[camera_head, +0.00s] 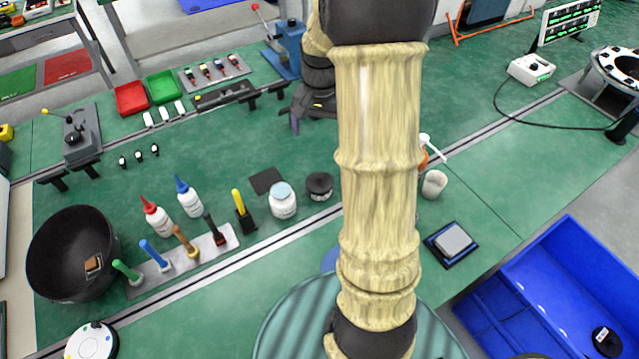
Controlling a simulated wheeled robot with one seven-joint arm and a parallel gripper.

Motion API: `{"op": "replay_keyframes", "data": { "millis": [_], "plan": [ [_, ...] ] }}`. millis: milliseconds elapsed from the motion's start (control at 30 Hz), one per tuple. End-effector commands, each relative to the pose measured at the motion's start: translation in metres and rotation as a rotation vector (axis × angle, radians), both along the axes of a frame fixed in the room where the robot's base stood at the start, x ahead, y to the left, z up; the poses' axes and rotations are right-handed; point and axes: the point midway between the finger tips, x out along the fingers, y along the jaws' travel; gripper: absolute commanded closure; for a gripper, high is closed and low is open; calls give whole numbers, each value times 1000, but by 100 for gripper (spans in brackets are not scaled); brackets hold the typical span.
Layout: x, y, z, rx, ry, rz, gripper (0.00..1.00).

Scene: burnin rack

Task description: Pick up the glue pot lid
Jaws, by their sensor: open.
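A white jar (283,207) with a pale blue round lid (281,190) stands upright on the green bench, left of my arm. A short black round pot (319,187) with a dark top stands just right of it, apart from it. No readable label shows which of the two is the glue pot. My gripper (305,118) is partly hidden behind my own arm, farther back over the bench. It is open, with nothing seen between its fingers, and it is apart from both pots.
Left of the jars are glue bottles (156,218), a rack of coloured-handled tools (185,263) and a black bowl (70,240). A white cup (434,184) and a small scale-like pad (453,240) lie right of my arm. A blue bin (570,285) is at lower right.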

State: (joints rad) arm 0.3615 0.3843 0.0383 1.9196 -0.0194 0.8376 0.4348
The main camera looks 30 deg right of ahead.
Motion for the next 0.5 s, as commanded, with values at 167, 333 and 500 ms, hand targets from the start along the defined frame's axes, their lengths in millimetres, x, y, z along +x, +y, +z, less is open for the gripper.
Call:
{"op": "replay_keyframes", "data": {
  "millis": [167, 333, 500],
  "plan": [
    [1, -1, 1, 1, 1, -7, 6],
    [1, -1, -1, 1, 2, -5, 6],
    [0, -1, -18, 2, 6, -4, 6]
  ]
}}
